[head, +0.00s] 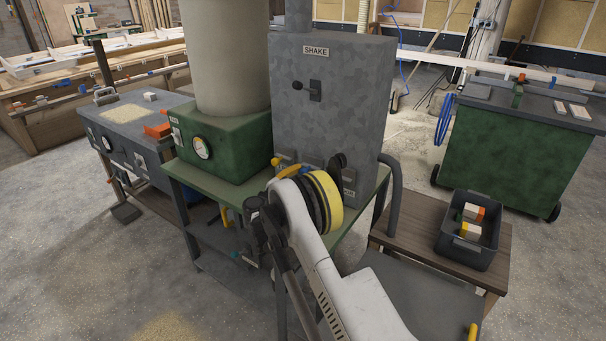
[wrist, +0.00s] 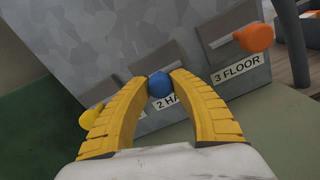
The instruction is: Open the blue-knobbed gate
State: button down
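The blue knob (wrist: 159,86) of the middle gate shows in the wrist view, in front of a label reading "2 HA", the rest of it covered. My gripper (wrist: 161,77) has its two yellow fingertips closed in on the knob from both sides, seemingly touching it. The gates are low on the front of a grey metal cabinet (head: 325,110) marked "SHAKE". A yellow knob (wrist: 92,115) is to the left and an orange knob (wrist: 256,38) by the "3 FLOOR" label is to the right.
A grey hose (head: 394,200) runs down the cabinet's right side. A dark bin with blocks (head: 470,250) sits on a wooden bench (head: 410,230) at the right.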

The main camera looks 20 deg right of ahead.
jog(key=v, duration=0.6)
jog(key=c, duration=1.1)
grip_release()
jog(key=shift+c, duration=0.2)
jog(key=v, duration=1.2)
